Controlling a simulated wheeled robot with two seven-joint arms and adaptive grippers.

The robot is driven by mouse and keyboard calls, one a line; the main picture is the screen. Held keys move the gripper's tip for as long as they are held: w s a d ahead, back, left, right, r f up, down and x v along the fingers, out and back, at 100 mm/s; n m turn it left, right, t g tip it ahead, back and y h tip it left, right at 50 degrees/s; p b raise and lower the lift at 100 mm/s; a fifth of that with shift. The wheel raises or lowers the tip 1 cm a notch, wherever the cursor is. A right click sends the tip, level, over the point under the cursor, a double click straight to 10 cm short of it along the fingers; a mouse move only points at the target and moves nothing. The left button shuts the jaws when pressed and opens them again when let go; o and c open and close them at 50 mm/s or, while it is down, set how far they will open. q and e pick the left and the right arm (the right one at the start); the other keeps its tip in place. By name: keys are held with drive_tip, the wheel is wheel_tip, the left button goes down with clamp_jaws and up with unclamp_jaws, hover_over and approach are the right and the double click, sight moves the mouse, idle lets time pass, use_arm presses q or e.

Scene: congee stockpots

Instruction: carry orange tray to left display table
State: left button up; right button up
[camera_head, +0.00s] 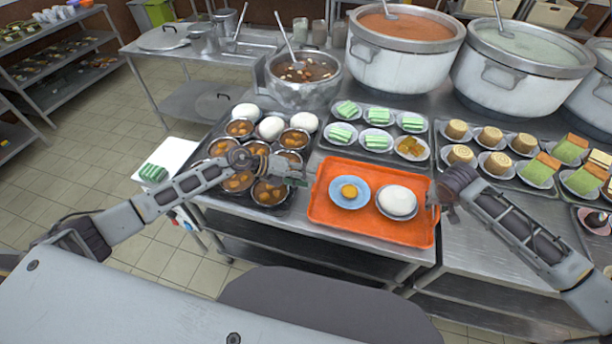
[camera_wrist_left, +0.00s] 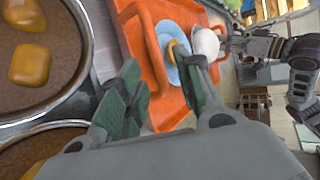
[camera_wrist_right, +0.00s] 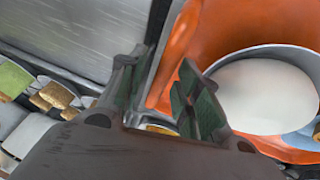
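The orange tray (camera_head: 330,210) lies flat on the steel counter at the front middle. It holds a blue plate (camera_head: 349,191) with a yellow item and a plate with a large white bun (camera_head: 397,199). My left gripper (camera_head: 297,172) is at the tray's left edge. In the left wrist view its fingers (camera_wrist_left: 160,85) are apart, with the orange rim showing between them. My right gripper (camera_head: 436,196) is at the tray's right edge. In the right wrist view its fingers (camera_wrist_right: 158,85) are apart near the rim. Contact with the rim cannot be told.
Bowls of brown food (camera_head: 270,192) crowd the tray's left side. A tray of small plates (camera_head: 376,137) lies behind it, and dessert plates (camera_head: 495,163) stand to the right. Large stockpots (camera_head: 402,55) line the back. A steel side table (camera_head: 185,52) and shelving (camera_head: 55,75) stand left beyond open floor.

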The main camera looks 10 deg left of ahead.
use_arm(q)
drive_tip(key=shift+v, duration=3.75)
use_arm(e)
drive_tip(key=shift+r, duration=0.1)
drive_tip(key=v, duration=1.2)
